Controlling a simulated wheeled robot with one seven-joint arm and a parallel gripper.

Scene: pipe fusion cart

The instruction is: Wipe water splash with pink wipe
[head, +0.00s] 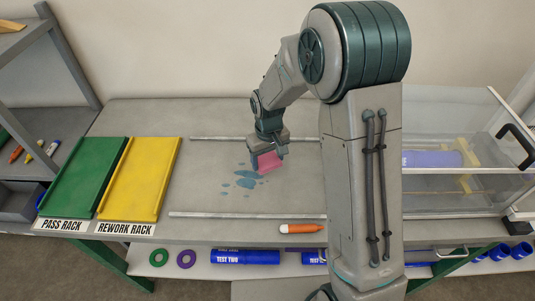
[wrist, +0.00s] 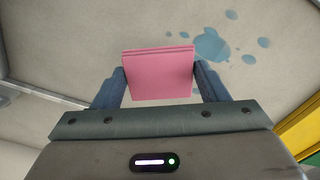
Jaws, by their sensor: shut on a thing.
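The pink wipe (head: 270,161) is a folded pink pad held in my gripper (head: 262,155) over the table. In the wrist view the pink wipe (wrist: 158,73) sits between the two fingers of my gripper (wrist: 160,85), which is shut on it. The water splash (head: 246,180) is several blue patches on the grey table, just below and left of the wipe in the head view. In the wrist view the water splash (wrist: 212,46) lies beyond the wipe, to its upper right. I cannot tell whether the wipe touches the table.
A green pass rack (head: 84,177) and a yellow rework rack (head: 139,178) lie at the left. Metal rails (head: 245,215) border the work area. An orange marker (head: 301,229) lies near the front edge. A clear-walled case (head: 455,140) stands at the right. My arm hides part of the table.

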